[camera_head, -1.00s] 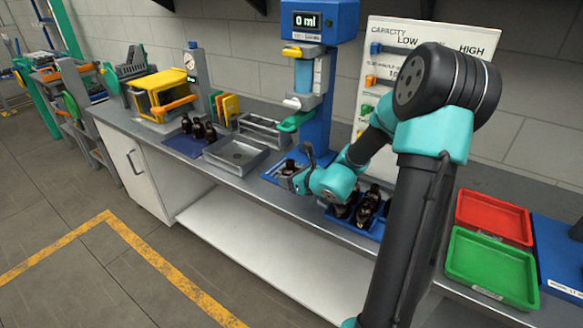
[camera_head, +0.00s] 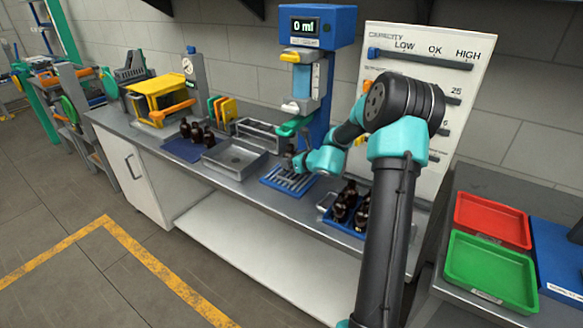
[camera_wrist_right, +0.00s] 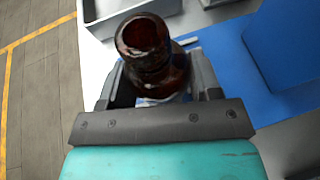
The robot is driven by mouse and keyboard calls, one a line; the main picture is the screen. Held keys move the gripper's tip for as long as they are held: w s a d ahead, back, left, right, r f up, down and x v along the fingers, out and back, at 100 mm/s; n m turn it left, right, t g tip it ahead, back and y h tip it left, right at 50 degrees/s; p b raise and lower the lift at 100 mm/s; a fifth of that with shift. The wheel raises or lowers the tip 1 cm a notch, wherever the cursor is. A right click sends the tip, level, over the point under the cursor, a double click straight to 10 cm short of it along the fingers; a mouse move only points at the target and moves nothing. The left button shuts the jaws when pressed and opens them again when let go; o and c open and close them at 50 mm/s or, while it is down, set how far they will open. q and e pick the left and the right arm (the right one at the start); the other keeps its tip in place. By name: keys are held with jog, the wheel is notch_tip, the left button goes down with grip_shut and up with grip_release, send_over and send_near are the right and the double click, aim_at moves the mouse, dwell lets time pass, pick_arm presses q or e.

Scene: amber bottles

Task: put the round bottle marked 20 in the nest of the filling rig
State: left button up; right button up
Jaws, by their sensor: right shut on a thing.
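An amber bottle (camera_wrist_right: 160,65) is between the fingers of my right gripper (camera_wrist_right: 158,90) in the right wrist view, its open neck toward the camera. Its mark is not visible. In the head view my right gripper (camera_head: 299,162) is at the blue filling rig (camera_head: 318,120), by its green part and above the slatted blue base (camera_head: 285,182). The held bottle (camera_head: 290,151) is small and partly hidden there. The nest itself cannot be made out clearly. My left gripper is not in view.
A blue crate (camera_head: 327,204) with several amber bottles (camera_head: 350,202) stands right of the rig. More bottles (camera_head: 196,132) stand on a dark blue mat (camera_head: 184,149) at left. A metal tray (camera_head: 233,157) is between. Red (camera_head: 492,220) and green (camera_head: 491,266) trays are at right.

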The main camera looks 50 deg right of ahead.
jog(key=shift+w+d, duration=0.15)
jog(key=shift+w+d+f, duration=0.1)
jog(key=shift+d+f, duration=0.05)
jog(key=shift+f, duration=1.65)
jog(key=shift+f, duration=0.15)
jog(key=o, duration=0.9)
jog(key=shift+o, duration=0.2)
jog(key=shift+s+r, duration=0.2)
jog(key=shift+r, duration=0.1)
jog(key=v, duration=1.1)
jog(key=shift+s, duration=0.25)
